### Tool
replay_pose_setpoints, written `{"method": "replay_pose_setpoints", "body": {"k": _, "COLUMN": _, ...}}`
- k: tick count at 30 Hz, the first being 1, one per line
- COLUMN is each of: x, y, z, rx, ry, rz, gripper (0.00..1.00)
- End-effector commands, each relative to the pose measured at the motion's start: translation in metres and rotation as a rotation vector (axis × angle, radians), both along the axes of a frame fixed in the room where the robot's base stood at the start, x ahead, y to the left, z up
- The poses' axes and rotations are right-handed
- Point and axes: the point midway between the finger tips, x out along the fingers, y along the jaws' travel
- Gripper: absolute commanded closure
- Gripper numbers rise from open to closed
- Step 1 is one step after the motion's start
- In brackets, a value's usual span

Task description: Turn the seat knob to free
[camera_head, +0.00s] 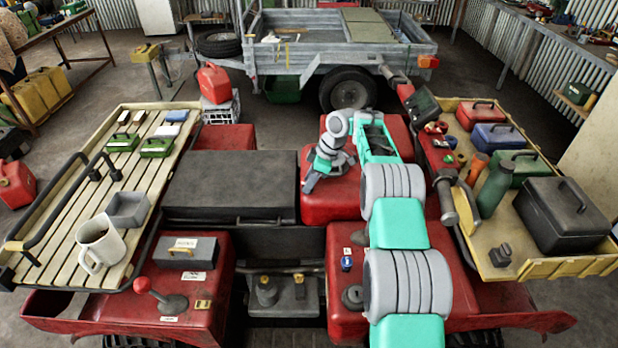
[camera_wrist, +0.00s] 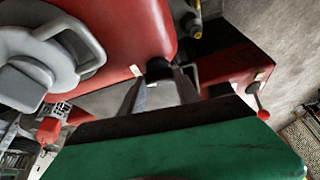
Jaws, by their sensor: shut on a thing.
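My gripper (camera_head: 308,186) reaches down over the red bodywork in the middle of the quad, by the right end of the black seat (camera_head: 228,185). In the wrist view my gripper's two grey fingers (camera_wrist: 160,84) close on a small black knob (camera_wrist: 157,66), taken to be the seat knob. The knob sits at the edge of a red panel (camera_wrist: 125,30), beside a small white label (camera_wrist: 137,70). The gripper hides the knob in the head view. I cannot read any mark on the knob or tell which way it is turned.
A slatted left rack (camera_head: 60,225) holds a mug (camera_head: 100,243) and a grey tray. A right rack (camera_head: 566,267) holds cases and a green bottle (camera_head: 494,188). A red-ball lever (camera_head: 143,285) stands front left. A trailer (camera_head: 330,50) is behind.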

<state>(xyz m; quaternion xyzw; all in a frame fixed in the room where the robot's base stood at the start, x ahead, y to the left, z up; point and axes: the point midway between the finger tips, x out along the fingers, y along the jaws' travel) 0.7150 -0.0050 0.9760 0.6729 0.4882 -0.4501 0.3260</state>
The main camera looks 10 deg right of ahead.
Motion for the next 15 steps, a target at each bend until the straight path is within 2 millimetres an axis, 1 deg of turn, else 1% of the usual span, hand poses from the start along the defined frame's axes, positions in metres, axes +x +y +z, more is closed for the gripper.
{"method": "replay_pose_setpoints", "body": {"k": 11, "x": 0.0008, "y": -0.0001, "z": 0.0009, "rx": 0.000, "ry": -0.003, "rz": 0.003, "gripper": 1.00}}
{"method": "replay_pose_setpoints", "body": {"k": 12, "x": 0.0008, "y": 0.0000, "z": 0.0010, "rx": 0.000, "ry": -0.004, "rz": 0.003, "gripper": 0.59}}
{"method": "replay_pose_setpoints", "body": {"k": 15, "x": 0.0008, "y": 0.0001, "z": 0.0009, "rx": 0.000, "ry": -0.003, "rz": 0.003, "gripper": 0.51}}
